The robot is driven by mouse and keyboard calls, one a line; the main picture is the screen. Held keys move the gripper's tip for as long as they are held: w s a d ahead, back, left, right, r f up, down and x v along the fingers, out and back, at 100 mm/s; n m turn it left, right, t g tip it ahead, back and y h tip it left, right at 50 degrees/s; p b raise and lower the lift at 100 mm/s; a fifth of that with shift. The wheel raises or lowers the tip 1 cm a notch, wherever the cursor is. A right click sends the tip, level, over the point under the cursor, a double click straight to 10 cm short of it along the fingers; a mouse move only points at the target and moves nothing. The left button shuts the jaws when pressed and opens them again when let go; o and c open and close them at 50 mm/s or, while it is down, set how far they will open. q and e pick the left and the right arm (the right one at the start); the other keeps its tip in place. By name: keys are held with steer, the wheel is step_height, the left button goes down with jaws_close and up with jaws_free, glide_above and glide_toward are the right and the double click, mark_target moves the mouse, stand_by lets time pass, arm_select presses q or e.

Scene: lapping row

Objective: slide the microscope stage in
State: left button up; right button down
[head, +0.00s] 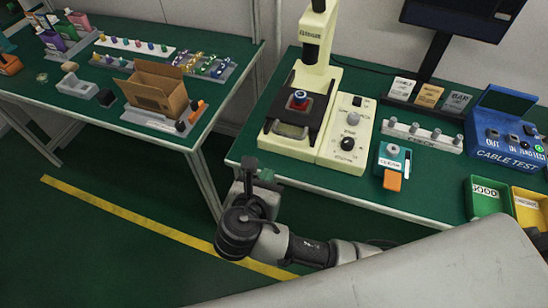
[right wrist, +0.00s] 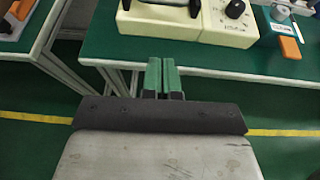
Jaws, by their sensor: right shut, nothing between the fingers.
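The cream microscope (head: 313,50) stands on the right-hand green table. Its dark stage (head: 314,115) sits low at the front of the column and carries a small red and blue round part (head: 298,99). In the right wrist view, a dark edge at the microscope's front (right wrist: 160,12) shows at the top. My right gripper (head: 250,168) is shut and empty, just off the table's front edge and apart from the stage. Its green fingers (right wrist: 165,66) are together in the right wrist view. My left gripper is not in view.
The cream control box (head: 346,143) adjoins the microscope on the right, with a small teal device (head: 394,160) beyond it. A blue cable tester (head: 505,135) is farther right. The left table (head: 225,50) holds an open cardboard box (head: 155,90). A floor gap separates the tables.

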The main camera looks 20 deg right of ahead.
mark_target(294, 121)
steer(key=x, duration=0.8)
steer(key=shift+w+d+f, duration=0.2)
steer(key=shift+w, duration=0.1)
steer(key=shift+w+d+r, duration=0.1)
steer(key=shift+w+d, duration=0.25)
steer(key=shift+w, duration=0.2)
steer(key=shift+w+d+r, duration=0.1)
steer(key=shift+w+d, duration=0.25)
steer(key=shift+w, duration=0.25)
steer(key=shift+w+d, duration=0.5)
steer(key=shift+w, duration=0.2)
steer(key=shift+w+d+r, duration=0.2)
steer(key=shift+w, duration=0.1)
steer(key=w+d, duration=0.1)
steer(key=w, duration=0.1)
steer(key=w+d+p, duration=0.1)
steer(key=w, duration=0.1)
steer(key=w+d+p, duration=0.1)
steer(key=w+d, duration=0.1)
steer(key=shift+f, duration=0.1)
steer(key=shift+d+p, duration=0.1)
steer(key=shift+p, duration=0.2)
